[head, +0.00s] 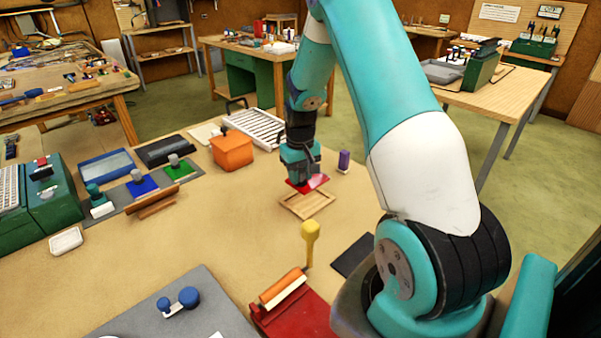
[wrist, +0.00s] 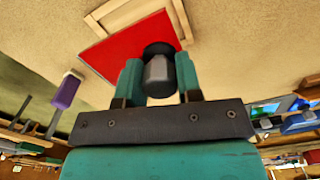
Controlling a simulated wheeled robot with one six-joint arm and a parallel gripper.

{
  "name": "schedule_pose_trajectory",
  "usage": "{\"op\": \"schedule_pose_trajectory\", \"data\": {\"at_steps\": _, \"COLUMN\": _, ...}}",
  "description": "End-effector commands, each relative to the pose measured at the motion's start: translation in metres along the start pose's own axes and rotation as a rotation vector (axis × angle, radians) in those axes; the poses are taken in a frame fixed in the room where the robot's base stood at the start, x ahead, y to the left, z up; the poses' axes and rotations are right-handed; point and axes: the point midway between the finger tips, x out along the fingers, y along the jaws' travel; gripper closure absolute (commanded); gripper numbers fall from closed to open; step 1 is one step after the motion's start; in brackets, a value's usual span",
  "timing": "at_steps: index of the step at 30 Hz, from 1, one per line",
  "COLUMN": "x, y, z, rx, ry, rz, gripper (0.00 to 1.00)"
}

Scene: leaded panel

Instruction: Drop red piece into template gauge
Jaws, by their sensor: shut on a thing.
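The red piece (head: 316,182) is a flat red square, held by my gripper (head: 302,172) above the table in the head view. In the wrist view the red piece (wrist: 130,50) shows as a red plate, with a dark and grey knob (wrist: 158,70) between the two teal fingers of my gripper (wrist: 158,80). The template gauge (head: 307,205) is a light wooden square frame lying on the table, just below and in front of the piece. Part of the gauge (wrist: 182,18) shows beyond the red plate in the wrist view. The piece looks above the frame; the exact gap is unclear.
A purple-topped peg (head: 344,160) stands right of my gripper; it also shows in the wrist view (wrist: 67,90). An orange box (head: 232,151) stands to the left. A yellow-handled tool (head: 310,240) stands in front of the gauge. Blue and green pieces with knobs lie further left.

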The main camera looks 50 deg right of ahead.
Motion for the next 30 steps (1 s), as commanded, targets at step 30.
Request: {"op": "schedule_pose_trajectory", "data": {"at_steps": 30, "x": 0.055, "y": 0.000, "z": 0.000, "rx": 0.000, "ry": 0.001, "rz": 0.000, "gripper": 0.88}}
